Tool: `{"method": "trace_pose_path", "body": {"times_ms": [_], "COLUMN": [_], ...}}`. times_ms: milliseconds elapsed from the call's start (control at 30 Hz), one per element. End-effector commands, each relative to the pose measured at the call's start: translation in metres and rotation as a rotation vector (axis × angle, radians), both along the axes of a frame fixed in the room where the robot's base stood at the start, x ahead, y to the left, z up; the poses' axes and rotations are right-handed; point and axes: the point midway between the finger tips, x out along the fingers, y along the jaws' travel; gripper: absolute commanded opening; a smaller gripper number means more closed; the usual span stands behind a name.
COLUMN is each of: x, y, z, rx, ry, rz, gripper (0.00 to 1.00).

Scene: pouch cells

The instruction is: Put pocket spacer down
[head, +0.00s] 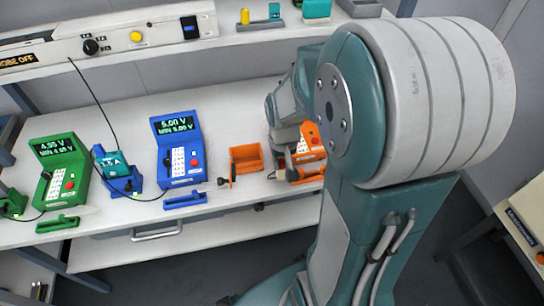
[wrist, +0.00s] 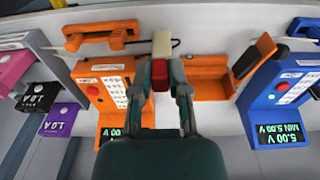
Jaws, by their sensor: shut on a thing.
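My gripper (wrist: 161,78) is shut on a small red piece, which I take to be the pocket spacer (wrist: 160,77). A pale beige block (wrist: 162,44) shows just beyond the fingertips, in line with the red piece; I cannot tell whether the two are joined. In the wrist view the gripper is between the orange tester (wrist: 110,92) and an open orange cradle (wrist: 206,84). In the head view my gripper (head: 285,168) is low over the bench, right of the orange cradle (head: 246,160), and my arm partly hides the orange tester (head: 312,142).
Blue (head: 180,150) and green (head: 60,170) testers with lit displays stand along the white bench (head: 130,115). Blue and green bars lie before them. A small blue stand (head: 116,172) has a cable. A shelf (head: 110,35) runs behind.

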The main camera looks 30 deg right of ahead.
Motion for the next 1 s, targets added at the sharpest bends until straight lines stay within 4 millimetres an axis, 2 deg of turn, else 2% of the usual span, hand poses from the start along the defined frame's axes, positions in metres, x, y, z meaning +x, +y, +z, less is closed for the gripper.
{"method": "trace_pose_path", "body": {"times_ms": [100,333,533,900,933,967,1000], "x": [0.012,0.024,0.023,0.023,0.024,0.024,0.024], "y": [-0.002,-0.005,-0.005,-0.005,-0.005,-0.005,-0.005], "z": [-0.015,-0.03,-0.058,-0.062,-0.061,-0.061,-0.061], "rx": [0.0,-0.001,0.0,-0.001,-0.001,-0.001,-0.001], "ry": [0.002,0.001,0.002,0.0,-0.001,-0.001,-0.001], "rz": [0.0,0.0,0.0,0.0,0.0,0.0,0.0], "gripper": [0.0,0.0,0.0,0.0,0.35,0.48,0.56]}}
